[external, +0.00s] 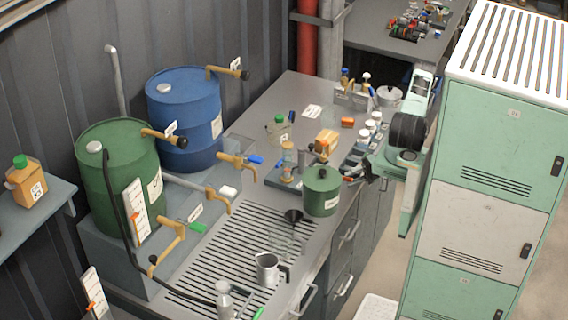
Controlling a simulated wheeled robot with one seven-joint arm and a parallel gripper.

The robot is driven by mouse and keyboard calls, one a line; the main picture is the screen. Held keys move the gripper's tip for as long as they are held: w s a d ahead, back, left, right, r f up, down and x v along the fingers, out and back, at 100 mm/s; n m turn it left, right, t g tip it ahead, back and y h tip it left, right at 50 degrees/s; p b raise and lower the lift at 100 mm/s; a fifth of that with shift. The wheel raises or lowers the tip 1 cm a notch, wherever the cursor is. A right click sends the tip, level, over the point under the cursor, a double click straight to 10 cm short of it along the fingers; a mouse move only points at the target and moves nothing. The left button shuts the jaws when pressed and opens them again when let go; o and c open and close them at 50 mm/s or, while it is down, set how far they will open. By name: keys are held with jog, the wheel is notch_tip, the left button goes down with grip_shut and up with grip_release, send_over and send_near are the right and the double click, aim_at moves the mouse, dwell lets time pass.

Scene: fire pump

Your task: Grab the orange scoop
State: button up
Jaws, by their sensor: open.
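My gripper (354,172) is at the right edge of the workbench, just right of the green lidded pot. It is small and dark here, with its jaws open and nothing seen between them. No scoop shape shows clearly. A small bright orange object (347,122) lies on the bench beyond my gripper, left of several white-capped jars. A larger orange-tan object (327,140) lies nearer, behind the pot. I cannot tell which of these, if either, is the orange scoop. My arm may hide part of the bench's right edge.
The green pot (321,191) stands close left of my gripper. White-capped jars (371,127) stand near the bench's right edge. A metal jug (267,268) and a black funnel (293,216) are at the front. A tall green cabinet (490,140) stands close right of my arm.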

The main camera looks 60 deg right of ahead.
jog(key=shift+w, duration=0.1)
jog(key=shift+c, duration=0.3)
grip_shut()
notch_tip(320, 180, up, 28)
jog(key=p, duration=1.5)
